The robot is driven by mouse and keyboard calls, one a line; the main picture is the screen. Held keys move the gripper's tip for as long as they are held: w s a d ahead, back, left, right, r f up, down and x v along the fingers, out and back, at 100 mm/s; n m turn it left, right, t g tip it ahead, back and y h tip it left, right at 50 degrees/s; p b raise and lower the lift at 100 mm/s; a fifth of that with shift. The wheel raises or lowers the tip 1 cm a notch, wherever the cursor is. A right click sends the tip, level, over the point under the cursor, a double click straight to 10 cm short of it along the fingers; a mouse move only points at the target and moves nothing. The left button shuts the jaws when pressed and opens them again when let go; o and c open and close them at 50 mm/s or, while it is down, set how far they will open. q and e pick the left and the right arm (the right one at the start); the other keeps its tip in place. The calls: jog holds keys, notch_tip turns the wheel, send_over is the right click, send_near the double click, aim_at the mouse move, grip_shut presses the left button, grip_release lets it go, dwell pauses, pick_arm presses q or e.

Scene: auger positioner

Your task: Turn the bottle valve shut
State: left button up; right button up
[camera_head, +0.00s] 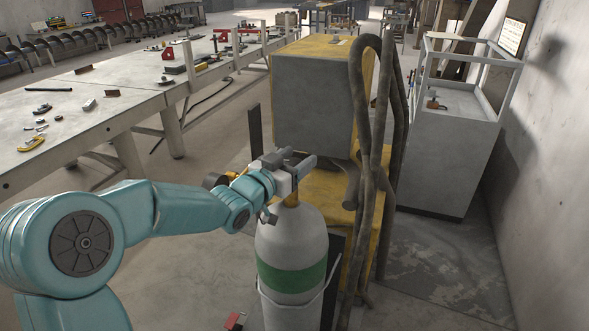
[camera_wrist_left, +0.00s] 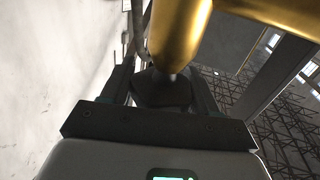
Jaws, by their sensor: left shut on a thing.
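The gas bottle (camera_head: 291,250) is pale grey with a green band and stands upright beside the yellow and grey machine. A brass valve neck (camera_head: 291,200) shows at its top. My left gripper (camera_head: 301,165) is at the valve on top of the bottle, shut on the valve's knob, which the fingers mostly hide. In the left wrist view the brass valve body (camera_wrist_left: 180,35) is close up, with a dark knob (camera_wrist_left: 162,88) between the fingers. My right gripper is in neither view.
The grey and yellow machine (camera_head: 315,100) stands close behind the bottle, with thick hoses (camera_head: 372,150) hanging at its right. A long workbench (camera_head: 75,125) with loose tools runs along the left. A grey cabinet (camera_head: 450,140) stands at the right wall.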

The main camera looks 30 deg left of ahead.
pick_arm(q)
jog(key=shift+m+h, duration=0.5)
jog(key=shift+h, duration=0.3)
jog(key=shift+d+h+p, duration=0.1)
jog(key=shift+h+p, duration=0.2)
jog(key=o, duration=0.9)
jog(key=shift+o, duration=0.2)
jog(key=shift+s, duration=0.1)
jog(key=s+a+b, duration=0.2)
jog(key=s, duration=1.3)
jog(key=shift+s+a, duration=0.35)
jog(key=shift+s, duration=0.05)
